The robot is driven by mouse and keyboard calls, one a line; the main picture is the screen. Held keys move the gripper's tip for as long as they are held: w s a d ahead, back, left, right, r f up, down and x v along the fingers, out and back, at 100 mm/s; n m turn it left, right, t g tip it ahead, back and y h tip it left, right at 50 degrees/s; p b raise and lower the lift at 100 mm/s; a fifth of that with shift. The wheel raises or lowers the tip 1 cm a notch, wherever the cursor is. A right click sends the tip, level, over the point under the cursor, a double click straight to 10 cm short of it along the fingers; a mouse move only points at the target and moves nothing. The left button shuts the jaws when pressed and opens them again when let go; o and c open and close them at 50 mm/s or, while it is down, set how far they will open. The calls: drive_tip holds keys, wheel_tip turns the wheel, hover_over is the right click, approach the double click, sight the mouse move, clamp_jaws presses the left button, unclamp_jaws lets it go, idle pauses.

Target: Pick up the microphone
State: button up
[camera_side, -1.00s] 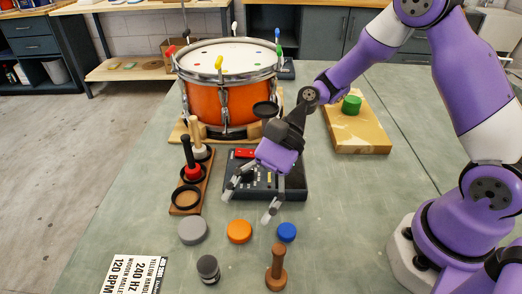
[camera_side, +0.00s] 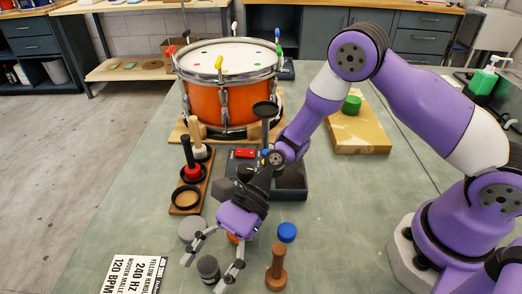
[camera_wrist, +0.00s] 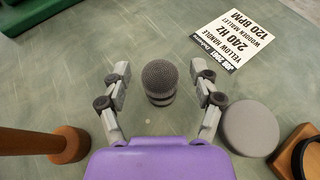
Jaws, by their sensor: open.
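The microphone (camera_side: 208,268) is a short dark grey cylinder with a rounded mesh head, standing upright on the green bench near the front. In the wrist view the microphone (camera_wrist: 159,80) lies between and slightly beyond my open fingers, seen from above. My gripper (camera_side: 206,262) is open and empty, with its purple palm behind the microphone and its fingers reaching down around it in the side view. In the wrist view my gripper (camera_wrist: 160,92) has one finger on each side of the microphone, with a gap on both sides. I cannot tell its exact height.
A grey disc (camera_wrist: 250,128) lies close to one finger. A printed card (camera_side: 136,274) lies to the left. A blue disc (camera_side: 287,232), a mallet rack (camera_side: 187,209) and an orange drum (camera_side: 215,103) are farther back.

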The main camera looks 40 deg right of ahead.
drive_tip(key=shift+a, duration=0.1)
clamp_jaws()
